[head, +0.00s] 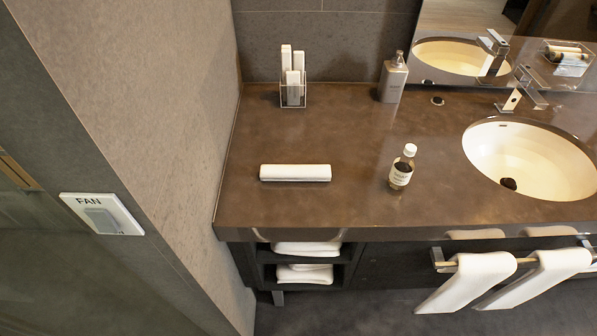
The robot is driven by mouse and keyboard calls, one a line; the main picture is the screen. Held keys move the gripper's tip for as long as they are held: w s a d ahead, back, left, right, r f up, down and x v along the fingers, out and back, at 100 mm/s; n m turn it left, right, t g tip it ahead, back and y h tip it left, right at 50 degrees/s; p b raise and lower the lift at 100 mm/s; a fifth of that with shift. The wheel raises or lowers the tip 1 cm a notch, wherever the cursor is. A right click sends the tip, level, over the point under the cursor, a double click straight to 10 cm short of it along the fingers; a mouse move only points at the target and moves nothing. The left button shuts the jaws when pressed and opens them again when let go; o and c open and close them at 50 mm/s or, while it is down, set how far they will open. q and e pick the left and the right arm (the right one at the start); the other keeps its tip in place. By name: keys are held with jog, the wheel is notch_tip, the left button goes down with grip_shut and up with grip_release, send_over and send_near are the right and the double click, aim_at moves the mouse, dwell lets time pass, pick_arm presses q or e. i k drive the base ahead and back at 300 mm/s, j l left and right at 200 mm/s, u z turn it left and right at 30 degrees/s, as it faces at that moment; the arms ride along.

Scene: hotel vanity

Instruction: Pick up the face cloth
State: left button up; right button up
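A white rolled or folded cloth (295,172), which looks like the face cloth, lies flat on the brown vanity counter (330,205) at the left part of the top. Its long side runs left to right, and nothing touches it. Neither of my grippers shows in the head view.
A small bottle (401,170) stands right of the cloth. A clear holder (292,95) and a grey dispenser (392,78) stand at the back. A sink (525,150) is at right. Towels hang on a front rail (465,282); others lie on shelves (305,272). A wall (165,110) bounds the left.

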aim_at(281, 173)
jog(key=l, duration=0.6)
jog(key=k+l+u, duration=0.1)
jog(key=l, duration=1.15)
